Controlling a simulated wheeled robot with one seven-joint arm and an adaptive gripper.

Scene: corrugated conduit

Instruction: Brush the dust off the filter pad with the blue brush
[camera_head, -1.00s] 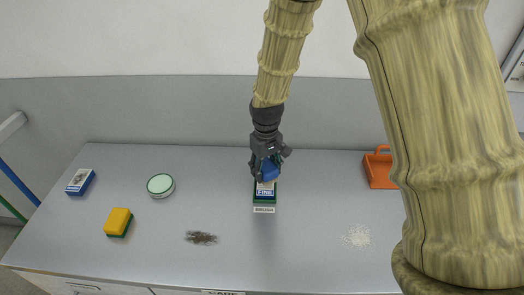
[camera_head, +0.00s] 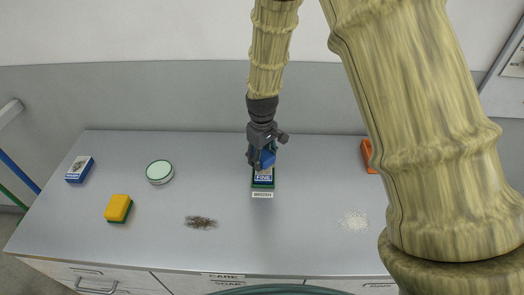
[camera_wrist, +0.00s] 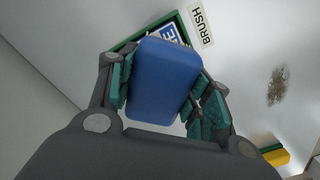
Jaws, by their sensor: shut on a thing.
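My gripper (camera_head: 258,160) is shut on the blue brush (camera_wrist: 160,85), whose smooth blue block shows between the green finger pads in the wrist view. The brush is at the green-edged holder (camera_head: 263,184) marked FINE, with a BRUSH label (camera_wrist: 201,25) in front of it. I cannot tell whether it touches the holder. Its bristles are hidden. A brown dust patch (camera_head: 200,222) lies left of centre and a pale grainy patch (camera_head: 353,221) lies right. A round pale green disc (camera_head: 160,171) sits at the left; I cannot tell whether it is the filter pad.
A yellow and green sponge (camera_head: 118,208) and a blue and white box (camera_head: 80,169) stand at the left of the grey bench (camera_head: 300,230). An orange dustpan (camera_head: 368,155) is partly hidden behind my arm.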

